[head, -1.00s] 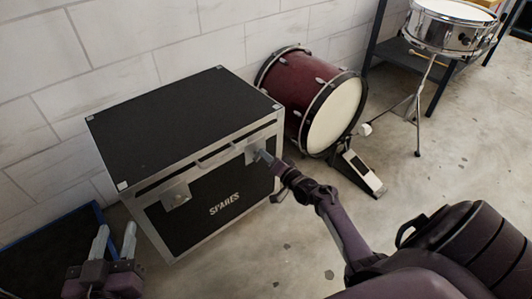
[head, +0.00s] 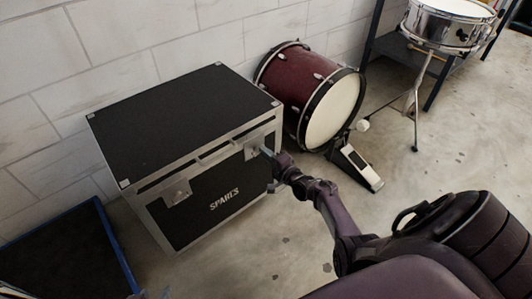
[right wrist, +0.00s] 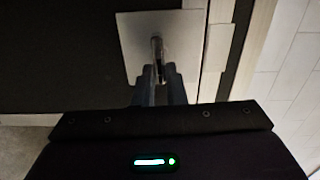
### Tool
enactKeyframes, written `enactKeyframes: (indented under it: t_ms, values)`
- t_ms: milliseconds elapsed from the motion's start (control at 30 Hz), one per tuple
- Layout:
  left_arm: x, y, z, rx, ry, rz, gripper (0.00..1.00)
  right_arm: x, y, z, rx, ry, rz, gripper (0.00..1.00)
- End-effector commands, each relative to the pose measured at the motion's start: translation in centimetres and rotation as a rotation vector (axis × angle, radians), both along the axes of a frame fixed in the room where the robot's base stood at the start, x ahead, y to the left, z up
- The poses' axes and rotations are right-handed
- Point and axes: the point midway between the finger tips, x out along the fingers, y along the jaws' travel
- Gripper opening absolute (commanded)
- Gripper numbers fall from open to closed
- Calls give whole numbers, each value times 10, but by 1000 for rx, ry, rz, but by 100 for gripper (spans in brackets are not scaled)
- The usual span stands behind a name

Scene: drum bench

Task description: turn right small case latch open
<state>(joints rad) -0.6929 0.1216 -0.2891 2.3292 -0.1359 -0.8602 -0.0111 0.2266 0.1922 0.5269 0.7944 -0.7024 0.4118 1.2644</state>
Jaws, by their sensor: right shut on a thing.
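The black case marked SPARES (head: 180,120) has silver edges and stands on the floor by the wall, lid down. Its right latch (head: 251,150) is a silver plate on the front, near the right corner. My right gripper (head: 266,151) is at this latch. In the right wrist view, my right gripper (right wrist: 158,82) is shut on the small upright turn piece of the latch (right wrist: 135,30); the fingers partly hide it. The left latch (head: 176,193) sits on the front toward the left. Only a sliver of my left arm shows at the bottom left edge; its fingers cannot be made out.
A dark red bass drum (head: 290,80) with a pedal (head: 357,167) stands right of the case. A snare drum (head: 440,28) on a stand is at the upper right. A blue-edged dark tray or mat (head: 118,250) lies at the left. Floor before the case is clear.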

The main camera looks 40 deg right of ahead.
Motion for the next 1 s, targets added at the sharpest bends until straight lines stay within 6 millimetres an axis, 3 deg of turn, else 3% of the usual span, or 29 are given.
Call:
enactKeyframes:
  t_ms: [367,400,567,933,1000]
  values:
    - [-1,0,-1,2,5,0,36,0,-1,0,3,1,-2,0]
    - [-1,0,-1,2,5,0,36,0,-1,0,3,1,-2,12]
    - [-1,1,-1,2,5,0,36,0,-1,0,3,1,-1,33]
    - [-2,1,0,6,14,-1,36,-4,-1,0,3,1,-1,33]
    - [-11,3,-8,28,65,-5,36,-8,-1,0,3,2,-1,33]
